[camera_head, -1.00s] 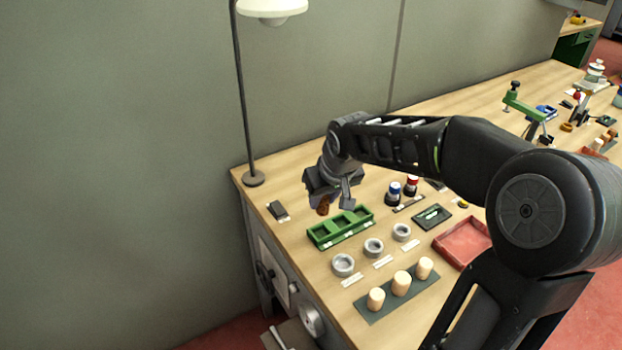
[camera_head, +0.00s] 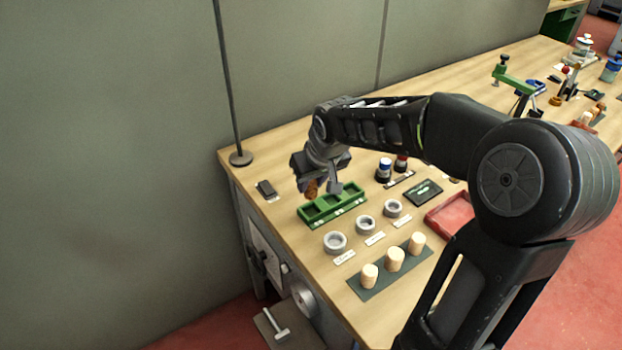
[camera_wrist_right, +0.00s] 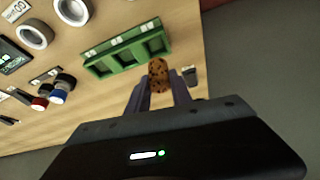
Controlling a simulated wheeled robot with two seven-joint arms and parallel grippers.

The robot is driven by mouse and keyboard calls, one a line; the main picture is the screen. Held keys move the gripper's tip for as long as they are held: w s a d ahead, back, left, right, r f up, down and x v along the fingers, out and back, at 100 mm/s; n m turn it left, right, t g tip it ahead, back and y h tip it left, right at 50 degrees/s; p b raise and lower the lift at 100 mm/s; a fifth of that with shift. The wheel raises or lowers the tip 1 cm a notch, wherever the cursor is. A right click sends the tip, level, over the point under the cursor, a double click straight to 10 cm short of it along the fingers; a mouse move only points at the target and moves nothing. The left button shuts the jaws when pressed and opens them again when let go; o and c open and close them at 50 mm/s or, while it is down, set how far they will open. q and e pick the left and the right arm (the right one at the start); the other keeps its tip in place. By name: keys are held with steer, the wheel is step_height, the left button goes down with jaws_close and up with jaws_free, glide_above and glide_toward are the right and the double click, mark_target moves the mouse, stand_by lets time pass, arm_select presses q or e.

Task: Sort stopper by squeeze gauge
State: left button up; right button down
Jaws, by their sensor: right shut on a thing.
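My right gripper (camera_head: 321,187) is shut on a brown speckled cork stopper (camera_head: 311,188), which also shows between the fingers in the right wrist view (camera_wrist_right: 158,75). The stopper is at the left end of the green tray (camera_head: 345,209), which has three compartments; I cannot tell its exact height above it. Three grey rings (camera_head: 365,223) stand in front of the tray with small white labels. Three pale stoppers (camera_head: 395,259) stand upright on a dark mat (camera_head: 367,291) at the front. My left gripper is not in view.
A red tray (camera_head: 447,216), a dark green board (camera_head: 423,193) and blue- and red-topped containers (camera_head: 384,169) lie to the right. A small dark block (camera_head: 266,189) and a lamp base (camera_head: 241,158) are at the left. A green clamp (camera_head: 513,76) stands farther back.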

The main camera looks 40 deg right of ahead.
mark_target(312, 199)
steer(key=shift+f+b, duration=0.95)
steer(key=shift+f, duration=0.85)
steer(key=shift+f+b, duration=1.25)
steer(key=shift+b, duration=0.15)
stand_by(1.1)
steer(key=shift+s+f, duration=0.2)
steer(key=shift+f, duration=0.1)
